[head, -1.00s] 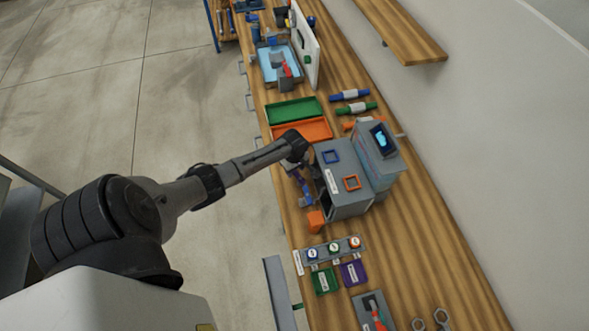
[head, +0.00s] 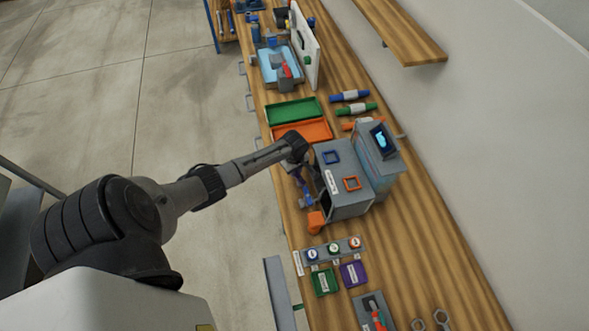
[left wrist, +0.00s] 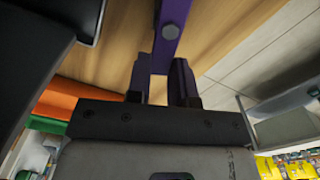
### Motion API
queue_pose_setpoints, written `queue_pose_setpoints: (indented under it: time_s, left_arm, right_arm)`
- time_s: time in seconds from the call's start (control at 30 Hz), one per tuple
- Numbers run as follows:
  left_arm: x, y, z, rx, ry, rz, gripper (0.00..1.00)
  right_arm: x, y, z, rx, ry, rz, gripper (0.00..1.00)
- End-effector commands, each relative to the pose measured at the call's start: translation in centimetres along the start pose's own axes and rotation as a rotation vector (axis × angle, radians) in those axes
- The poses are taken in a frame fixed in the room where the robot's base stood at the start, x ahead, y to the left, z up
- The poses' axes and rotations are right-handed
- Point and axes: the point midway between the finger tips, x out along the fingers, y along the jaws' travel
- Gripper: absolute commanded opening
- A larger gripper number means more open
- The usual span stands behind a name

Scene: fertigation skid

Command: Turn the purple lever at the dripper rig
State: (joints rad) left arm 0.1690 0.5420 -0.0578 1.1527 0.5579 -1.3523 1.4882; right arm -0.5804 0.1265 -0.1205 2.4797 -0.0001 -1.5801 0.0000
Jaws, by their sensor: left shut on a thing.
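The purple lever (left wrist: 174,28) is a flat bar in the left wrist view, running from the top edge down between the two fingers of my left gripper (left wrist: 160,78). The gripper is shut on it. In the head view my left gripper (head: 301,176) reaches down at the left side of the grey dripper rig (head: 346,205). There the wrist and the rig crowd the lever, and its full length and pivot are hard to make out. My right gripper is not in view.
Green (head: 292,111) and orange (head: 318,130) trays lie behind the wrist on the wooden bench (head: 425,255). An orange block (head: 316,221) is at the rig's near corner. A strip of round knobs (head: 333,249) lies nearer. The bench's right side is mostly clear.

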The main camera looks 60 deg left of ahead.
Motion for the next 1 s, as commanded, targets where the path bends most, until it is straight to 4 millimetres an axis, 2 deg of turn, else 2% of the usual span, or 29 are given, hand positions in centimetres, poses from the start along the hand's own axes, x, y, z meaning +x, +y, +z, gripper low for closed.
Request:
queue_pose_setpoints:
  time_s: [0.2, 0.4, 0.77, 0.8, 1.0]
  left_arm:
    - [-0.3, 0.7, 0.2, 0.18, -0.002, -0.002, 0.0]
    - [-0.1, 1.2, 0.3, 0.318, -0.001, -0.002, 0.0]
    - [0.1, 1.3, 0.3, 0.35, -0.001, -0.001, 0.0]
    - [0.1, 1.3, 0.3, 0.35, -0.001, -0.001, 0.22]
    - [0.1, 1.3, 0.3, 0.349, -0.001, -0.001, 0.41]
  right_arm:
    - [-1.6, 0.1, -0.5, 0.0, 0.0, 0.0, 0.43]
    - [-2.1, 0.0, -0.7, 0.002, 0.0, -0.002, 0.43]
    - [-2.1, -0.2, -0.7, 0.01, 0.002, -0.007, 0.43]
    - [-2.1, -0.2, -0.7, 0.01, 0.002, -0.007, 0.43]
    - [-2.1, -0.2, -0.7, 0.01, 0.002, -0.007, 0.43]
